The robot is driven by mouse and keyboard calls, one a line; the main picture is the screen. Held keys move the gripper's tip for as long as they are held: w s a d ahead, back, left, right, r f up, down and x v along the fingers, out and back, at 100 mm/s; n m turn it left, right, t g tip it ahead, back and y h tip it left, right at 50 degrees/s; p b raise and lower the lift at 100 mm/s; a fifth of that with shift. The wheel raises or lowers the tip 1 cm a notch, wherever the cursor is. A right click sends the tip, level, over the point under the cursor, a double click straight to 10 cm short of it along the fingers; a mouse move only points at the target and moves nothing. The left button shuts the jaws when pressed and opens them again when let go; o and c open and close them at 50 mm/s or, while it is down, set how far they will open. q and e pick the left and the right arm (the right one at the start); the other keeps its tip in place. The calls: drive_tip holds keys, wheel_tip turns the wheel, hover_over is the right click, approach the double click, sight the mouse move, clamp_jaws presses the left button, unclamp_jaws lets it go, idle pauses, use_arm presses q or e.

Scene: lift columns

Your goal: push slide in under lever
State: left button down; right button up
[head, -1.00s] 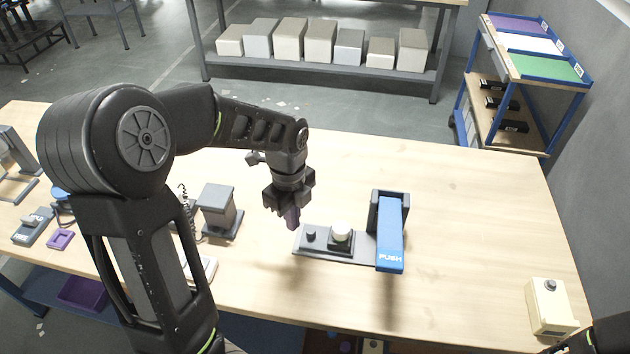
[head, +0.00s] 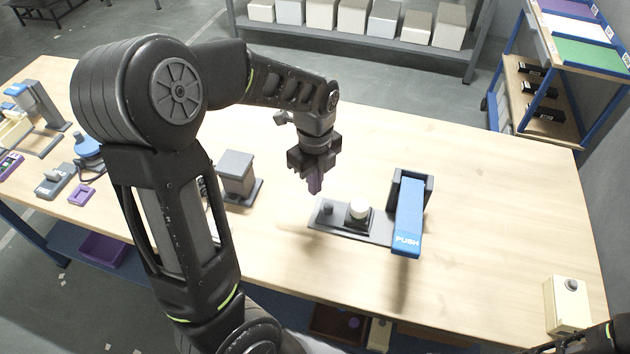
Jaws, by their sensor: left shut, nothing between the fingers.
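A dark knob (head: 327,208) stands at the left end of the base. The blue lever (head: 409,217), marked PUSH, spans the right end of the base from a dark bracket. The slide is left of the lever, not under it. My left gripper (head: 314,187) points down, shut and empty, just above and left of the base's left end. My right gripper is not clearly visible; part of my right arm shows at the bottom right corner.
A grey block on a stand (head: 237,178) is left of the base. A cream box with a button (head: 567,304) is at the table's right front. Several small devices lie at the left. The wooden table (head: 480,200) is clear right of the lever.

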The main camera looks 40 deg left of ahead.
sight(359, 204)
use_arm(q)
drive_tip(key=shift+f+b, duration=2.25)
drive_tip(key=shift+f, duration=0.8)
drive_tip(key=shift+w+d+r, duration=0.1)
drive_tip(key=shift+d, duration=0.05)
drive_tip(key=shift+w+d, duration=0.55)
drive_tip(key=shift+d, duration=1.1)
drive_tip(key=shift+w+d, duration=0.6)
drive_tip(key=shift+d, duration=1.05)
drive_tip(key=shift+w+d, duration=0.55)
drive_tip(key=shift+d, duration=1.1)
drive_tip(key=shift+s+a, duration=0.1)
drive_tip(key=shift+a, duration=0.15)
drive_tip(key=shift+r, duration=0.1)
drive_tip(key=shift+r+p, duration=2.45)
drive_tip(key=shift+r, duration=0.5)
